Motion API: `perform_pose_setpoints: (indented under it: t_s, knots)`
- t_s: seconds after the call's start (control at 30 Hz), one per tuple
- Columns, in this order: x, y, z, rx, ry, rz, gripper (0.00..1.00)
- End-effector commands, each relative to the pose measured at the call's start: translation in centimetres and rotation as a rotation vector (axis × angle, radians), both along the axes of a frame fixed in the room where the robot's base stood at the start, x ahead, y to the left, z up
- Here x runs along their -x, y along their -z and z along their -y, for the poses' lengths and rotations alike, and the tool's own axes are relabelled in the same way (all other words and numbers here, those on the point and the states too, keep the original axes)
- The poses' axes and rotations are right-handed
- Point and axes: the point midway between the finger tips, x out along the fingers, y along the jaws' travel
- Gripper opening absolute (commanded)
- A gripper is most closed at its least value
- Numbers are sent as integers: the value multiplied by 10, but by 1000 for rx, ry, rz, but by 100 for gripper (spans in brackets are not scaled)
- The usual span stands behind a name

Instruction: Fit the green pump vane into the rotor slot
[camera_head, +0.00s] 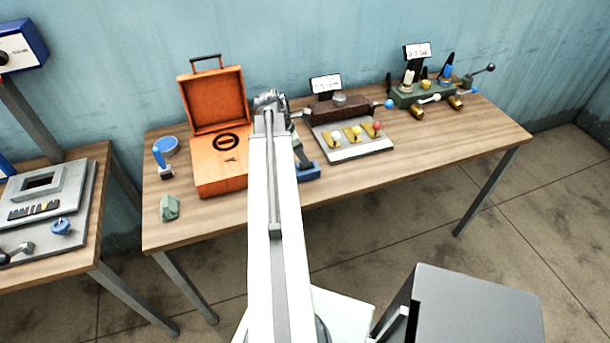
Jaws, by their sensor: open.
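A small green block (170,207) lies on the wooden table near its front left corner; it is the only loose green thing I see, and I cannot tell for sure that it is the pump vane. An open orange case (205,178) stands behind and to the right of it, with a black ring (226,142) and a small dark mark inside. I cannot make out a rotor slot. My gripper (270,98) is over the table just right of the case, away from the green block. It is open, and I see nothing in it. My white arm hides part of the table.
A blue-handled tool (163,158) stands left of the case. A grey plate (350,148) with coloured knobs and a green valve rack (432,93) stand to the right. A second table (80,250) is at the left. Bare wood lies around the green block.

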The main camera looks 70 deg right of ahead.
Motion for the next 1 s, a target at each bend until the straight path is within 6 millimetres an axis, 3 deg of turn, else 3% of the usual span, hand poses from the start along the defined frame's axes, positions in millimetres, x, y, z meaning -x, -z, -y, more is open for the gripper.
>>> perform_pose_setpoints:
  t_s: [0.03, 0.13, 0.37, 0.4, 0.53, 0.57, 0.87, 1.0]
  knots:
    - [3, 18, 3, 0, 1, 0, 42]
    - [7, 31, 7, 0, 1, 0, 42]
    - [9, 29, 8, 0, 0, 0, 42]
    - [9, 29, 8, 0, 0, 0, 39]
    - [9, 28, 8, 0, 1, 0, 3]
    - [9, 28, 8, 0, 1, 0, 0]
    - [10, 28, 8, 0, 1, 0, 0]
    - [10, 19, 8, 1, 2, 0, 0]
